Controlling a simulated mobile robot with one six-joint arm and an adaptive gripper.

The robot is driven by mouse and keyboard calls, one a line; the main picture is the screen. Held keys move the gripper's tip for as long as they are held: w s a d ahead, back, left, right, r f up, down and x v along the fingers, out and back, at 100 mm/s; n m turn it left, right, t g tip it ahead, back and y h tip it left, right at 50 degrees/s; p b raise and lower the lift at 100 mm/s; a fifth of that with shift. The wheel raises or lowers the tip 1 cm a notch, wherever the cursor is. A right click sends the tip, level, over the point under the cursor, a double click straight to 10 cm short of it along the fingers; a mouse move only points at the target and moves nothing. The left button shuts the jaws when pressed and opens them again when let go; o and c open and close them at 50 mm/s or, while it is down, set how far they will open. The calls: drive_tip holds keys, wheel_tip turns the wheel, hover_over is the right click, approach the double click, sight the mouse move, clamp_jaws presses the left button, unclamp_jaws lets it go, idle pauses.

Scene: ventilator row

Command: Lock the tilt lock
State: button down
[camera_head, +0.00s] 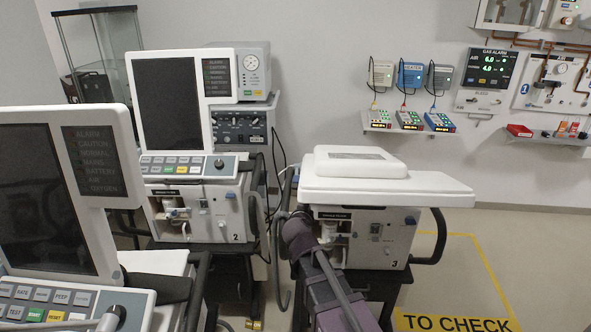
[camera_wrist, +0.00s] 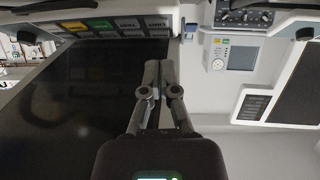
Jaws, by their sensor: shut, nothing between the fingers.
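Ventilator 3 (camera_head: 362,240) stands right of centre in the head view, with its white screen housing (camera_head: 385,185) lying flat on top. Ventilator 2 (camera_head: 205,212) stands left of it with its screen (camera_head: 168,105) upright. I cannot pick out the tilt lock in either view. My gripper (camera_wrist: 164,68) is shut and empty in the wrist view. A dark screen (camera_wrist: 80,95) and a row of keys (camera_wrist: 105,27) lie beyond it, with a pale surface to the right; contact cannot be told. In the head view my arm reaches toward ventilator 3, and the gripper cannot be made out.
A nearer ventilator screen (camera_head: 50,190) fills the left edge. A black side handle (camera_head: 438,238) sticks out right of ventilator 3. A wall shelf (camera_head: 408,128) carries small devices. The floor with yellow "TO CHECK" marking (camera_head: 455,323) is clear at the right.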

sight(296, 182)
drive_tip(key=shift+n+t+y, duration=0.4)
drive_tip(key=shift+t+y, duration=0.1)
drive_tip(key=shift+y, duration=0.3)
drive_tip(key=a+r, duration=0.2)
drive_tip(key=a, duration=0.1)
drive_tip(key=a+r+p, duration=0.1)
drive_tip(key=shift+w+a+r, duration=0.15)
drive_tip(key=shift+a+r, duration=0.1)
drive_tip(key=shift+a, duration=0.1)
drive_tip(key=b+x, duration=0.5)
drive_tip(key=x, duration=1.5)
drive_tip(key=shift+d+b, duration=0.15)
drive_tip(key=shift+b, duration=0.15)
drive_tip(key=shift+w+f, duration=0.1)
drive_tip(key=shift+w+f+b, duration=0.2)
drive_tip(key=shift+f+b, duration=0.45)
drive_tip(key=shift+b, duration=0.15)
drive_tip(key=shift+r, duration=0.1)
drive_tip(key=shift+s+d, duration=0.1)
drive_tip(key=shift+s, duration=0.05)
